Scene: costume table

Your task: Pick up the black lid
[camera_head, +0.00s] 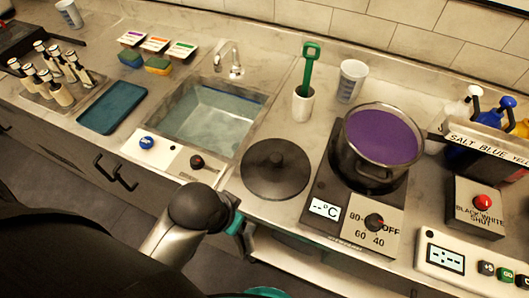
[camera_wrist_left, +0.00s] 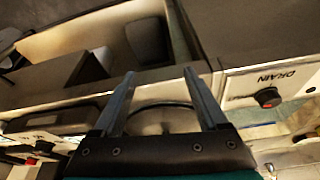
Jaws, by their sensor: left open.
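The black lid (camera_head: 275,168) lies flat on the counter, right of the sink and left of the hot plate. It is round and dark with a small knob in its middle. My left gripper (camera_head: 246,238) is at the counter's front edge, below the lid in the head view and apart from it. In the left wrist view its two fingers (camera_wrist_left: 159,73) are spread with nothing held between them. My right gripper is not visible.
A pot (camera_head: 381,139) of purple liquid stands on the hot plate (camera_head: 326,188). A white cup (camera_head: 303,104) with a green-handled tool and a measuring cup (camera_head: 351,80) stand behind the lid. The sink (camera_head: 208,112) is left.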

